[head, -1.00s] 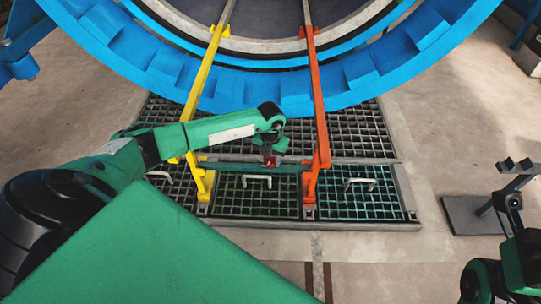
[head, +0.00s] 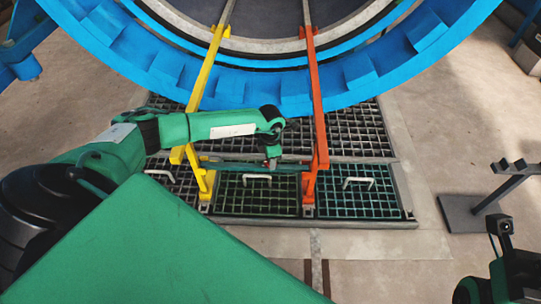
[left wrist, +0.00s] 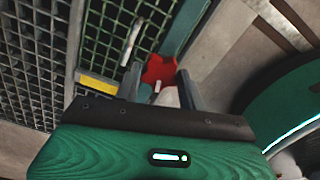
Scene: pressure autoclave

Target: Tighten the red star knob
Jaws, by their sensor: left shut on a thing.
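The red star knob (left wrist: 160,72) shows at the tips of my left gripper in the left wrist view, with a white piece in front of it between the fingers. In the head view only a small red patch of it (head: 271,164) shows under my left gripper (head: 270,158), at the dark green cross bar (head: 230,167) between the yellow and orange rails. My left gripper (left wrist: 160,82) is shut on the knob, pointing down; the arm hides part of the knob. My right arm shows at the lower right edge of the head view, but its fingers are not visible.
The yellow rail (head: 205,75) and orange rail (head: 318,100) stand close on either side of my left gripper. The blue autoclave ring (head: 370,70) is behind. Floor grating (head: 360,140) lies below. A grey stand (head: 467,215) is at the right.

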